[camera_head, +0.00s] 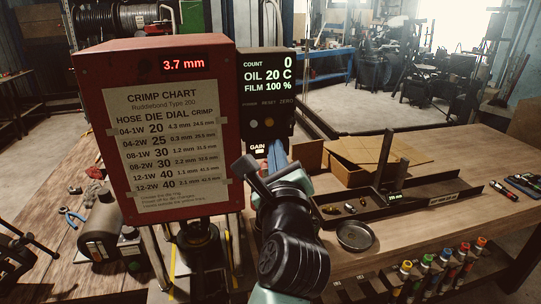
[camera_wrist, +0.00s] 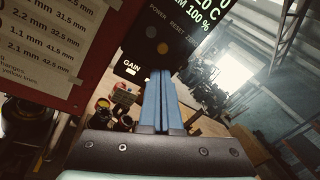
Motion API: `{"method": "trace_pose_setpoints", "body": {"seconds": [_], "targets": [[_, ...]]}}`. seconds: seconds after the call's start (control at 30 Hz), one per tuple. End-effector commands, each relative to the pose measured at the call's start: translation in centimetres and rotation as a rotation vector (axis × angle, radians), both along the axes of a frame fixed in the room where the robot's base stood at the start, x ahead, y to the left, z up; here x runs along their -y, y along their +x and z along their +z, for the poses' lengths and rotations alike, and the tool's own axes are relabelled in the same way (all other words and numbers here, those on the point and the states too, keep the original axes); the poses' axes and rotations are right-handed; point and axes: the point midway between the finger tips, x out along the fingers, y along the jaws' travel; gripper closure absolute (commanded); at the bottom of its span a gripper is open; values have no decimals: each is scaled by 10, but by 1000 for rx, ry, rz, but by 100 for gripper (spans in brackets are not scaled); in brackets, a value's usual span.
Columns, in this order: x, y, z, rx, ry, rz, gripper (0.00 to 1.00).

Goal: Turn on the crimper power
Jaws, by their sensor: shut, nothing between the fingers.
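The crimper has a red housing (camera_head: 158,140) with a lit red "3.7 mm" readout. Beside it is a black control panel (camera_head: 266,90) with lit text for count, oil and film. An orange button (camera_head: 269,122) sits under RESET, also in the wrist view (camera_wrist: 163,48). My gripper (camera_head: 276,146) is shut and empty, its blue fingers (camera_wrist: 161,75) just below the panel's buttons. Whether the tips touch the panel cannot be told.
A GAIN label (camera_head: 257,149) sits below the panel, close to my fingers. To the right on the bench are a dark tray (camera_head: 372,208), a round metal dish (camera_head: 355,236) and a cardboard box (camera_head: 345,170). Several coloured-cap bottles (camera_head: 440,262) line the front.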

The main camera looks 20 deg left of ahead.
Motion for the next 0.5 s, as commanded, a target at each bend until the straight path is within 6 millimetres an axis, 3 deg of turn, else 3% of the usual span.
{"method": "trace_pose_setpoints", "body": {"seconds": [0.3,0.5], "targets": [[18,-45,31,1,-1,-2,100],[23,-59,42,-2,0,0,100]]}}
